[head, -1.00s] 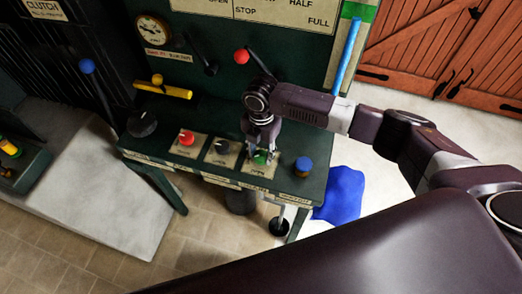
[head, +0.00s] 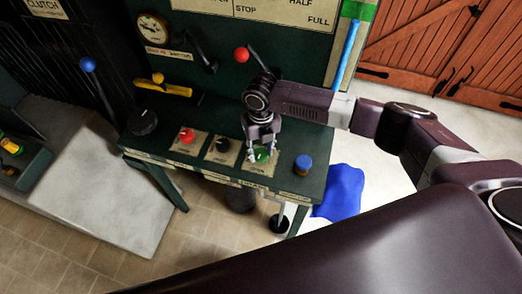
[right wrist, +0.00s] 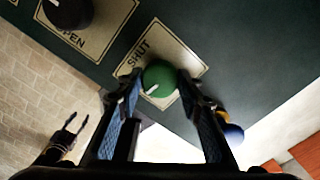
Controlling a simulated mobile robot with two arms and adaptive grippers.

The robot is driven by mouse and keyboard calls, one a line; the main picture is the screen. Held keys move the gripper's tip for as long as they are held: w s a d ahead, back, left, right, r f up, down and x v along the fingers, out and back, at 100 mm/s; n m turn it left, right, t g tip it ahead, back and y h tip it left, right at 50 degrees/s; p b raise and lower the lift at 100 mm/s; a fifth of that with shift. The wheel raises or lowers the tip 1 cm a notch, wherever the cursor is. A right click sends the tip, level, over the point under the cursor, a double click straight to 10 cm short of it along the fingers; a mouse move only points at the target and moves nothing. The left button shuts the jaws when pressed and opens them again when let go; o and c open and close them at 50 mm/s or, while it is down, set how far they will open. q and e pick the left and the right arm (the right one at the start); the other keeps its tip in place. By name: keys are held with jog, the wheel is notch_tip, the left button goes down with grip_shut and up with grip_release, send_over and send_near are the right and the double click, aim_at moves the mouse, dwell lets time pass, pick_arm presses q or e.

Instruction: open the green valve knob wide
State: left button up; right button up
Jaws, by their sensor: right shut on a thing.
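The green valve knob (head: 262,155) sits on a pale label plate near the front right of the dark green bench. My right gripper (head: 262,153) reaches down over it and is shut on it. In the right wrist view the green knob (right wrist: 159,78) lies between the two fingertips (right wrist: 160,88). Its white pointer line points left and slightly down. The word SHUT shows on the plate to the upper left of the knob. My left gripper (right wrist: 77,122) shows small at the lower left of the right wrist view, its fingers apart and empty; it is out of the head view.
A black knob (head: 222,146), a red knob (head: 187,136) and a blue-capped knob (head: 302,164) stand on the same bench. A red-ball lever (head: 242,55) rises behind my right gripper. A blue cloth-like heap (head: 342,190) lies right of the bench.

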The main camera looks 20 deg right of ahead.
aim_at(261, 153)
jog(key=shift+n, duration=0.6)
jog(key=o, duration=1.2)
jog(key=shift+c, duration=0.2)
jog(key=shift+r, duration=0.1)
notch_tip(261, 153, up, 12)
